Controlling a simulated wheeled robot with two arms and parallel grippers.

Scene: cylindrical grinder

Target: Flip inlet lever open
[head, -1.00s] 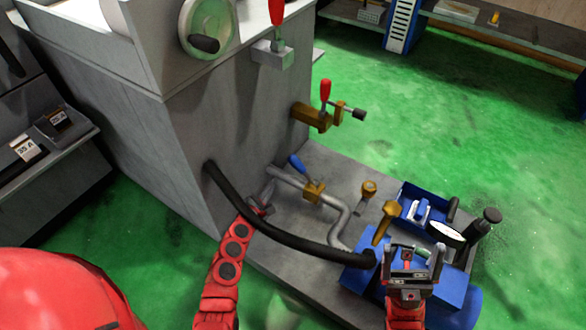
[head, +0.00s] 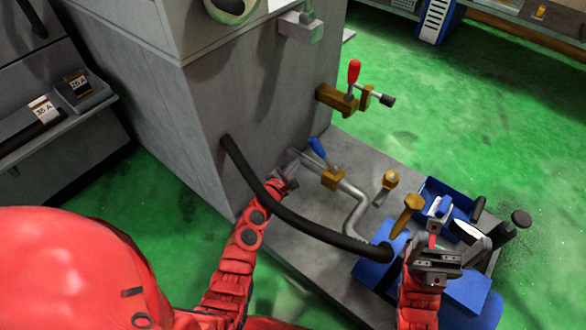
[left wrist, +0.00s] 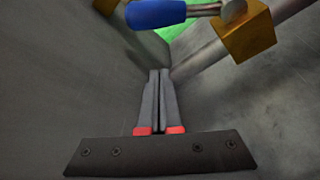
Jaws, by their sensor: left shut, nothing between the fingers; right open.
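A blue-handled lever (head: 317,147) sits on a brass valve (head: 333,179) in the grey pipe beside the machine's wall. The handle slants up and to the left from the valve. My left gripper (head: 291,172) is shut and empty, just left of and below the lever. In the left wrist view, its closed fingers (left wrist: 158,78) point towards the blue handle (left wrist: 157,13) and the brass valve (left wrist: 243,34), with a gap between fingertips and handle. My right gripper (head: 436,243) is open over the blue pump unit, away from the lever.
A black hose (head: 270,208) curves from the machine wall to the blue unit (head: 372,268), passing close to my left arm. A red-handled lever (head: 354,72) on a brass valve is higher on the wall. A brass fitting (head: 411,207) stands near my right gripper.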

